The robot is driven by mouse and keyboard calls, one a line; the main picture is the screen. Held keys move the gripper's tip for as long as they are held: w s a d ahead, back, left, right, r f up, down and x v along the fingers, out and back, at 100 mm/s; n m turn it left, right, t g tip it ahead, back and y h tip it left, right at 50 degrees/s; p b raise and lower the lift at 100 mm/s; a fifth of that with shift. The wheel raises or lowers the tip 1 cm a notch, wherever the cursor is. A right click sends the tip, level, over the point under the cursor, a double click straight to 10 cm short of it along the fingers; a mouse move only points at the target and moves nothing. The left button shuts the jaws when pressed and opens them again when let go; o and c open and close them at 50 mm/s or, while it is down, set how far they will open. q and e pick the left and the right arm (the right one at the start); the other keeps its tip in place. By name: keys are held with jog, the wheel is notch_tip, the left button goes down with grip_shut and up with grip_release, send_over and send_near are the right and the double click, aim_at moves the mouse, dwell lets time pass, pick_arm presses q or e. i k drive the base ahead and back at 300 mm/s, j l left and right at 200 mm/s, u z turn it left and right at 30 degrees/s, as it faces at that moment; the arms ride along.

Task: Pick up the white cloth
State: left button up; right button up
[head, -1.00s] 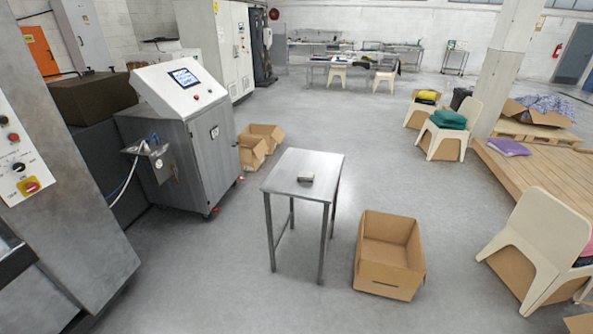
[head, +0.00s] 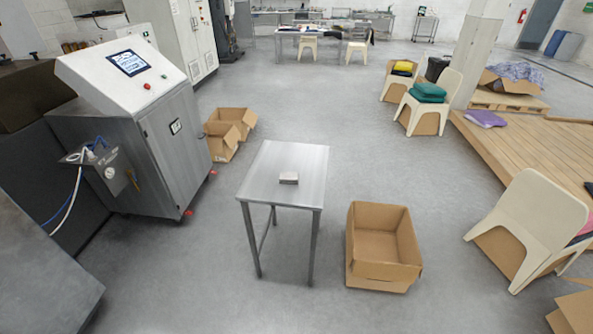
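A small pale, block-like item (head: 289,178) lies flat near the middle of a metal table (head: 268,160). Its top is greyish white and its front side looks brownish. It is too small to tell whether it is the folded white cloth; I see no other clear white cloth. The table stands ahead of me, near the middle of the head view. Neither of my grippers shows.
An open cardboard box (head: 384,272) stands on the floor right of the table. A steel machine with a slanted screen (head: 130,63) stands at the left. White chairs (head: 532,213) and a wooden platform (head: 545,160) are at the right. The floor before the table is clear.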

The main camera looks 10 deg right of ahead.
aim_at(285, 177)
jog(key=i+j+z, duration=0.45)
jog(key=i, duration=0.15)
jog(key=i+j+z, duration=0.5)
jog(key=i+l, duration=0.05)
jog(key=l, duration=0.05)
